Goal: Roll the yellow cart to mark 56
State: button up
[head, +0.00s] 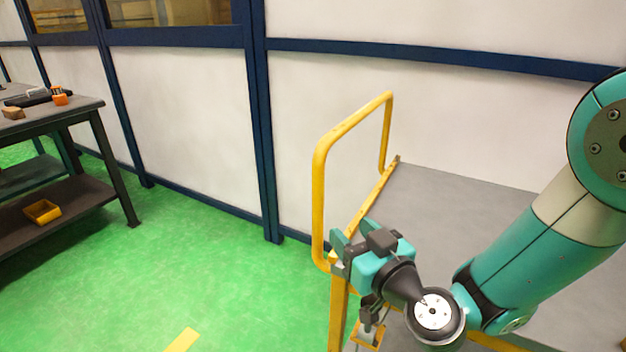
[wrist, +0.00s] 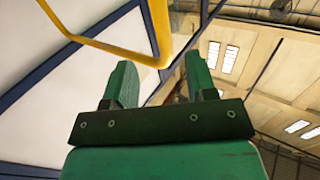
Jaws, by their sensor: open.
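The yellow cart has a flat grey deck (head: 450,195) and an upright yellow tube handle (head: 320,190) at its left end. My gripper (head: 342,246) is beside the near lower part of the handle, in front of the deck. In the wrist view my two green fingers (wrist: 162,75) are apart with nothing held. The handle's bent tube (wrist: 155,35) passes beyond and partly between the fingertips there. I cannot tell whether a finger touches it. My arm hides part of the deck. No number 56 is readable.
A dark workbench (head: 60,112) with small parts on top and a yellow bin (head: 42,211) on its lower shelf stands at the left. White wall panels (head: 190,120) with blue posts close off the back. Green floor (head: 215,265) is clear, with a yellow strip (head: 183,341).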

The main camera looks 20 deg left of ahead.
aim_at(313, 193)
jog(key=p+x, duration=1.2)
jog(key=x, duration=0.1)
jog(key=shift+w+a, duration=0.45)
jog(key=shift+a, duration=0.05)
jog(key=shift+c, duration=0.3)
grip_shut()
